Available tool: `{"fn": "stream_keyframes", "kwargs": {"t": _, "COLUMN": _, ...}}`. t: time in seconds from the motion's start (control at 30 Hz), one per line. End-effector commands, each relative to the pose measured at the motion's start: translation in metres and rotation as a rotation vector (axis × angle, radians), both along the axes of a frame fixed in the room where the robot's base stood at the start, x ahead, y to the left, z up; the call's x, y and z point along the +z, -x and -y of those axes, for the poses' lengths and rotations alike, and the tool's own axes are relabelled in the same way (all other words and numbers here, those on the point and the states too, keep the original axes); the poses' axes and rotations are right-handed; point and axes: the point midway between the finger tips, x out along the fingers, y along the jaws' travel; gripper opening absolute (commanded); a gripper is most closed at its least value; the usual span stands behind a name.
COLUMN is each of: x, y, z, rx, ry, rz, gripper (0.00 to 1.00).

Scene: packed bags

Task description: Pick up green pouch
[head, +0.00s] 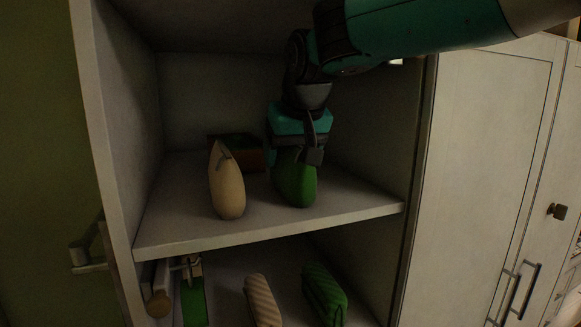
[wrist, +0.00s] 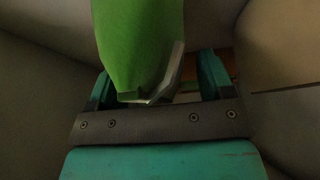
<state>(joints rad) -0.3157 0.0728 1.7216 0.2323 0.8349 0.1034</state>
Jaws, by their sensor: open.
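The green pouch (head: 297,185) stands upright on the upper shelf, right of centre in the head view. My gripper (head: 296,154) is over its top, pointing down, and hides the pouch's upper part. In the wrist view the green pouch (wrist: 138,40) hangs into the frame from the top, with a grey edge at its end. It shows between the two teal fingers of my gripper (wrist: 155,85), with gaps to the sides. The jaws are open; I cannot tell whether either finger touches the pouch.
A beige pouch (head: 227,185) stands left of the green pouch. A dark box (head: 240,150) lies behind it. The lower shelf holds a beige striped bag (head: 263,300), a green striped bag (head: 324,293) and a green item (head: 193,302). Cabinet walls (head: 112,130) close in the sides.

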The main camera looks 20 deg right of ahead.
Motion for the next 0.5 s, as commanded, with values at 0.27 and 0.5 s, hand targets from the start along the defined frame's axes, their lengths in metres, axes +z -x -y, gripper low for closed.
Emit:
{"fn": "stream_keyframes", "kwargs": {"t": 0.27, "x": -0.0002, "y": 0.0001, "z": -0.0001, "rx": 0.0, "ry": 0.0, "rz": 0.001, "gripper": 0.54}}
{"fn": "stream_keyframes", "kwargs": {"t": 0.5, "x": 0.0003, "y": 0.0002, "z": -0.0001, "rx": 0.0, "ry": 0.0, "rz": 0.001, "gripper": 0.18}}
